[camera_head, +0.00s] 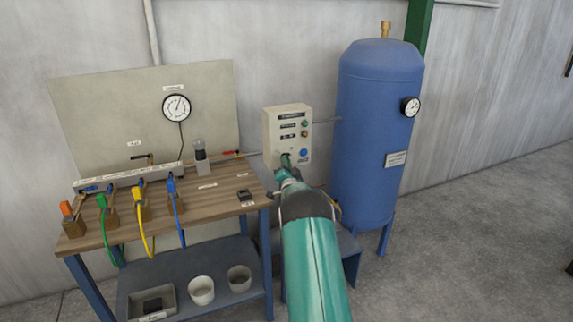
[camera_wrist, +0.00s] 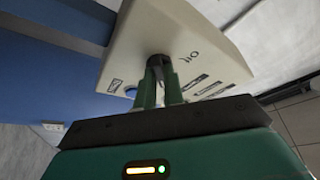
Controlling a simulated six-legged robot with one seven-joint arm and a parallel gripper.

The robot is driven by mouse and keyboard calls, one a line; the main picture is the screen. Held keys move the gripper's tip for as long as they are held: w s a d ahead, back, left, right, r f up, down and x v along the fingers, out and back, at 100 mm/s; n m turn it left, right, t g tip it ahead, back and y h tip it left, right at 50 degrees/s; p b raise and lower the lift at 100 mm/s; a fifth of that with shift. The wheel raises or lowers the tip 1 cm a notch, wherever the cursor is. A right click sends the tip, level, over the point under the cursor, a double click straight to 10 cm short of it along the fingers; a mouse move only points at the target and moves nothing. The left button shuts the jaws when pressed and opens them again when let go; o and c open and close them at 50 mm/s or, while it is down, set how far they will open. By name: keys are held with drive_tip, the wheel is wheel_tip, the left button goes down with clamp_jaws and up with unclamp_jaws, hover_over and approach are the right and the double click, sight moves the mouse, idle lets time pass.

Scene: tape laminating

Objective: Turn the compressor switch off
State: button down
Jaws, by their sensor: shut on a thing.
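The compressor control box (camera_head: 272,128) is a cream panel on the wall side, between the bench and the blue tank. It also shows in the wrist view (camera_wrist: 210,50), tilted. Its dark switch knob (camera_wrist: 159,61) sits low on the panel face. My gripper (camera_wrist: 160,76) has its two green fingers at the knob, one on each side, shut on it. In the head view my gripper (camera_head: 287,161) reaches the lower left of the panel, and my arm and fingers hide the knob. The knob's exact angle cannot be read.
A blue tank (camera_head: 378,130) with a gauge (camera_head: 410,106) stands right of the box. A wooden bench (camera_head: 215,190) with coloured hoses is at left. A blue button (camera_head: 303,153) is right of my fingers. The floor at right is clear.

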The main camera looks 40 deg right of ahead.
drive_tip(key=shift+n, duration=0.3)
drive_tip(key=shift+s+d+n+t+y, duration=0.15)
drive_tip(key=shift+n+t+y, duration=0.4)
drive_tip(key=shift+n+y, duration=2.4)
drive_tip(key=shift+d+n+t+y, duration=0.3)
drive_tip(key=shift+n+t+y, duration=0.35)
drive_tip(key=shift+n, duration=4.55)
drive_tip(key=shift+s+d+n+t+y, duration=0.15)
drive_tip(key=shift+n+t+y, duration=0.25)
drive_tip(key=shift+n+y, duration=2.65)
drive_tip(key=shift+w+n+h, duration=0.1)
drive_tip(key=shift+n+h, duration=0.95)
drive_tip(key=shift+n, duration=0.05)
drive_tip(key=shift+d, duration=0.1)
drive_tip(key=c, duration=1.5)
unclamp_jaws()
drive_tip(key=v, duration=1.4)
